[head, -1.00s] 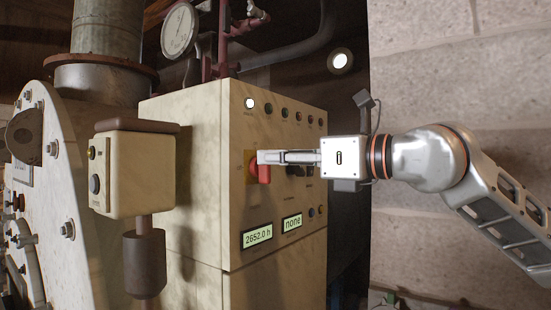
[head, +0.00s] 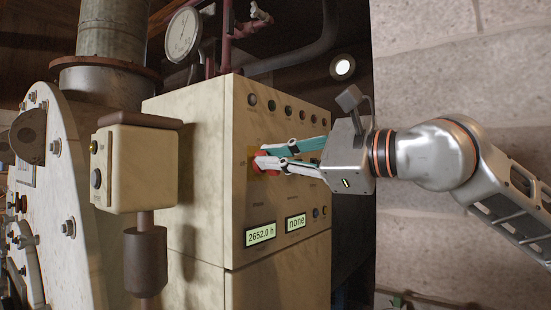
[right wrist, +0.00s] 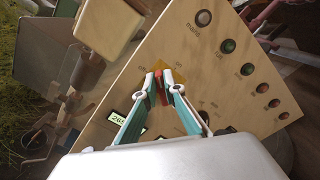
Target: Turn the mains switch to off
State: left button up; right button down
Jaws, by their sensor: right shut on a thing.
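The mains switch (head: 259,168) is a red handle on a yellow plate on the front of the cream control cabinet. My right gripper (head: 264,160) is at the switch, its fingers closed on the red handle. In the right wrist view the handle (right wrist: 161,88) shows between the two fingertips (right wrist: 162,80), which hide part of it. The lamp (head: 252,100) above the switch, labelled mains in the wrist view, is dark. The handle's exact pointing against its printed marks is hard to read. My left gripper is not in view.
A row of lamps runs along the cabinet top (head: 190,100). Two displays (head: 261,235) sit below the switch. A small cream box (head: 140,170) on a post stands left of the cabinet. A stone wall (head: 460,60) is at right.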

jog(key=shift+s+a+f+n, duration=0.1)
jog(key=shift+f+n, duration=0.1)
jog(key=shift+n, duration=1.15)
jog(key=shift+f+n, duration=0.25)
jog(key=shift+n, duration=1.15)
jog(key=shift+s+a+f+n, duration=0.1)
jog(key=shift+f+n, duration=0.1)
jog(key=shift+n, duration=1.15)
jog(key=c, duration=2.1)
grip_release()
jog(key=shift+c, duration=0.2)
jog(key=shift+d, duration=0.1)
jog(key=v, duration=1.2)
